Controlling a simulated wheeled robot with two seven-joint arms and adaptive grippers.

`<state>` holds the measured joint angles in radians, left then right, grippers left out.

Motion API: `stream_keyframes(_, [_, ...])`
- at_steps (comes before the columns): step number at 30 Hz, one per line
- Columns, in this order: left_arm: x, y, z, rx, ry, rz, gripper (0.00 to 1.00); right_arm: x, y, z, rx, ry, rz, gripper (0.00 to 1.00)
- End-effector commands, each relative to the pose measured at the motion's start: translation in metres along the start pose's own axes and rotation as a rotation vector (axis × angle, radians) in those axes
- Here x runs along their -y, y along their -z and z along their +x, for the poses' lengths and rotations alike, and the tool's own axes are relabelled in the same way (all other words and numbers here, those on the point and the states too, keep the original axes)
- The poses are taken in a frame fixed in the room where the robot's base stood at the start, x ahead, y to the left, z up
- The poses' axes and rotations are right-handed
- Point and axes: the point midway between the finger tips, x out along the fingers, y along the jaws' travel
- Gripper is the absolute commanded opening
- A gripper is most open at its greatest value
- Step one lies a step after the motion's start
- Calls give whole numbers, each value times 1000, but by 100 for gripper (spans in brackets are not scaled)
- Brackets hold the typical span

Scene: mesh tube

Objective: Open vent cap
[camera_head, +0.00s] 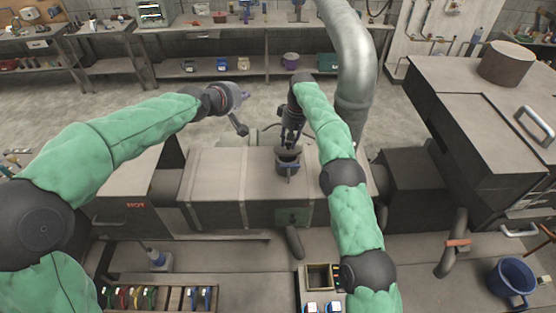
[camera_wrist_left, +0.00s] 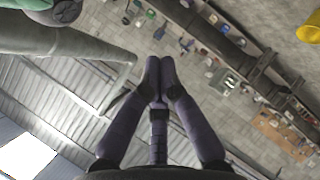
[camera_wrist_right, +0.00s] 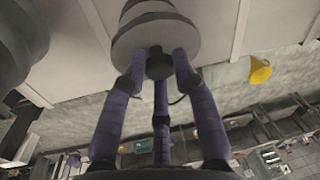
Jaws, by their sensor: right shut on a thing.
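The vent cap (camera_head: 288,157) is a dark grey round cap on top of the long grey metal duct box (camera_head: 220,185). In the right wrist view the cap (camera_wrist_right: 155,32) shows as stepped grey discs with a small dark knob (camera_wrist_right: 159,66). My right gripper (camera_head: 290,138) is over the cap from behind, with its purple fingers closed around the knob; it also shows in the right wrist view (camera_wrist_right: 158,75). My left gripper (camera_head: 241,127) is held up left of the cap, empty. In the left wrist view its fingertips (camera_wrist_left: 160,65) meet. The fingers partly hide the knob.
A thick silver pipe (camera_head: 352,60) rises behind my right arm. A dark cabinet (camera_head: 480,120) stands at the right, and a blue bucket (camera_head: 512,278) at the lower right. A workbench (camera_head: 255,27) runs along the back wall. Open floor lies behind the duct.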

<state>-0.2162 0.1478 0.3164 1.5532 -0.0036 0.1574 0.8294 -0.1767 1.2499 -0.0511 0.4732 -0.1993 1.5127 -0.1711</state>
Motion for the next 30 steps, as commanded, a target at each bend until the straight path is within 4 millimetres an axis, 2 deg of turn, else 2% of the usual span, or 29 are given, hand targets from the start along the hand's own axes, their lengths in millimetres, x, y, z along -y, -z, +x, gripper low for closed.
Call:
stream_keyframes(1, [2,3,6,14,19,-42,0,2,-2,6,12,4,-2,0])
stream_keyframes(5, [14,5,22,60,77,-156,0,2,-2,6,12,4,-2,0])
stream_keyframes(11, [48,0,53,148,193,-343,0,2,-2,6,11,3,-2,0])
stream_keyframes(21, [116,-25,105,346,416,-722,0,2,-1,5,10,3,-2,0])
stream_keyframes(30, [164,-52,134,543,589,-1038,0,2,-1,5,9,3,-2,0])
